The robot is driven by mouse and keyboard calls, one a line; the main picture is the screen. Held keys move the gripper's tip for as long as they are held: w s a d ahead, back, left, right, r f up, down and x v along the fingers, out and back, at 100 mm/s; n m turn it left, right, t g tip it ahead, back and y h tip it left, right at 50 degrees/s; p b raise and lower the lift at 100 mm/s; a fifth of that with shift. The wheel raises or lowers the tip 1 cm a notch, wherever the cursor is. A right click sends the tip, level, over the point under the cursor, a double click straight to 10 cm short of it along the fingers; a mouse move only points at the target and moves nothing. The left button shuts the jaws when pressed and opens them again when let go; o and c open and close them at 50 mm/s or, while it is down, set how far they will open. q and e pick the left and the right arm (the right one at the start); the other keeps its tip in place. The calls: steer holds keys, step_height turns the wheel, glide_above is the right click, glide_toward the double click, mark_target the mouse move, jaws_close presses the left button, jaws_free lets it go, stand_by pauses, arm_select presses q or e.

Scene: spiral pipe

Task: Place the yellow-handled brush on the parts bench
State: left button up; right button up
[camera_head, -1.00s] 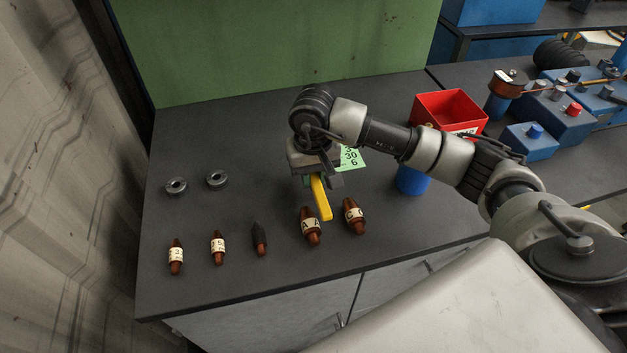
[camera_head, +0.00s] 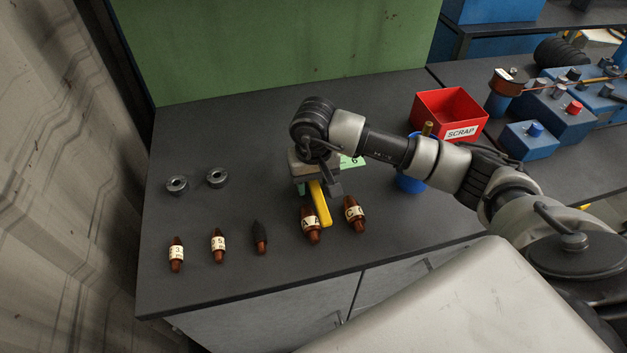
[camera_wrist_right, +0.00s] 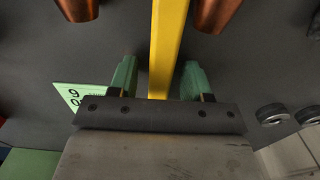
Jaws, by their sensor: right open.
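The yellow-handled brush shows as a yellow bar (camera_head: 321,206) beneath my right gripper (camera_head: 316,188) in the head view. Its far part is hidden by the gripper. In the right wrist view the yellow handle (camera_wrist_right: 167,45) runs between the two green fingers of my right gripper (camera_wrist_right: 158,80), with a gap on each side. The gripper is open and low over the dark parts bench (camera_head: 240,120). The handle appears to lie on the bench top, beside the brown labelled parts. My left gripper is not in view.
Two grey rings (camera_head: 177,184) lie at the left. A red scrap bin (camera_head: 452,112), a blue cup (camera_head: 408,184) and a green card (camera_head: 352,162) are near my right arm.

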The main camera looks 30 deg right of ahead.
steer(key=shift+r, duration=0.25)
step_height(320, 180, up, 12)
steer(key=shift+f+b, duration=0.15)
steer(key=shift+b, duration=0.3)
